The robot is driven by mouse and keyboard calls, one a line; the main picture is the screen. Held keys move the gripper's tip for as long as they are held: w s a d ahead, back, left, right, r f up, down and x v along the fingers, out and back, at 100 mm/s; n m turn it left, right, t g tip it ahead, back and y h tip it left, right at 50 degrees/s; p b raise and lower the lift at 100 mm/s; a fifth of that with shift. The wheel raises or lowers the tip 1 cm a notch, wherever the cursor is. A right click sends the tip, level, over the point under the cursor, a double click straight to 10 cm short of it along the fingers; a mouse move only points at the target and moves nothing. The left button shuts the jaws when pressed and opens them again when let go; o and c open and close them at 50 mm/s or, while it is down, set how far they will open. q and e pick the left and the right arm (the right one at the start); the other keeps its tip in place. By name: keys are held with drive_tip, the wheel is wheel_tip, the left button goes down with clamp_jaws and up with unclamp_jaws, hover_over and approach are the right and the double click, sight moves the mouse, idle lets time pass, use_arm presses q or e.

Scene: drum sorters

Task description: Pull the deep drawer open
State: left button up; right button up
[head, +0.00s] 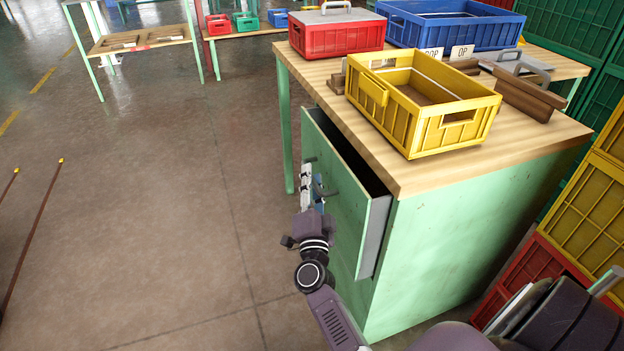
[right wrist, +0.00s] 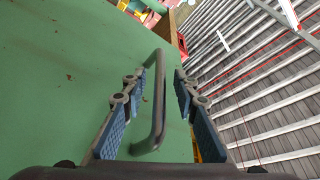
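The deep drawer (head: 345,200) is the tall green front on the left side of the wooden-topped workbench. It stands partly out, with a dark gap showing behind its top edge. Its dark bar handle (right wrist: 159,100) shows in the right wrist view, standing off the green face. My right gripper (head: 313,182) is at the drawer front. In the right wrist view my right gripper (right wrist: 162,88) has its blue-padded fingers apart, one on each side of the handle, with a clear space on the right side. My left gripper is not in view.
A yellow crate (head: 462,125), a red box (head: 335,40) and a blue crate (head: 455,32) stand on the bench top (head: 420,180). Stacked crates (head: 590,200) stand to the right. The floor (head: 150,220) left of the drawer is clear.

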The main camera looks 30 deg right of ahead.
drive_tip(key=shift+w, duration=0.1)
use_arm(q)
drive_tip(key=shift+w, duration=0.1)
use_arm(e)
clamp_jaws()
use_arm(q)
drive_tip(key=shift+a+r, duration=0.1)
